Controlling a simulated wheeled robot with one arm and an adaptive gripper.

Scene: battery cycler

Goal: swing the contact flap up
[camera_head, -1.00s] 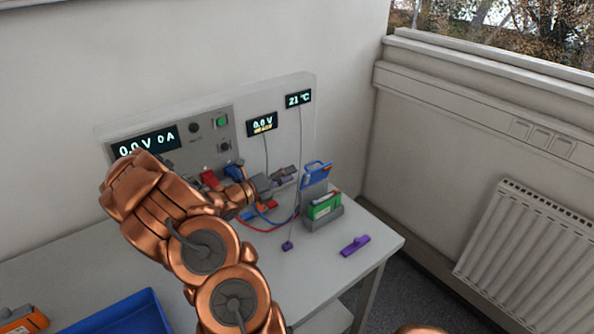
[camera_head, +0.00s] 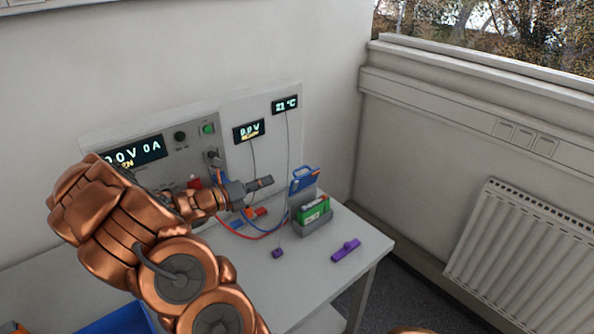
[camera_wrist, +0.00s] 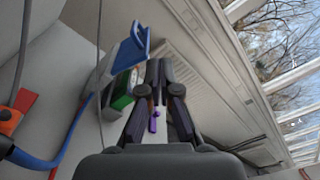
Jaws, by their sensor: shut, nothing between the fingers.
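The contact flap (camera_head: 303,180) is a blue plate with a loop handle at its top. It stands raised and a little tilted above a grey holder (camera_head: 312,227) with a green cell (camera_head: 314,210) in it. The flap also shows in the wrist view (camera_wrist: 133,48), left of the fingers, with the green cell below it. My gripper (camera_head: 268,182) is shut and empty, left of the flap with a small gap showing between them. In the wrist view its fingertips (camera_wrist: 159,65) are together and apart from the flap. The flap's hinge is not clear.
Red and blue leads (camera_head: 245,232) run along the table to the holder. A thin cable hangs to a purple tip (camera_head: 278,253). A purple bar (camera_head: 345,250) lies on the table's right side. The instrument panel (camera_head: 262,165) stands behind. A blue tray (camera_head: 118,320) is at the lower left.

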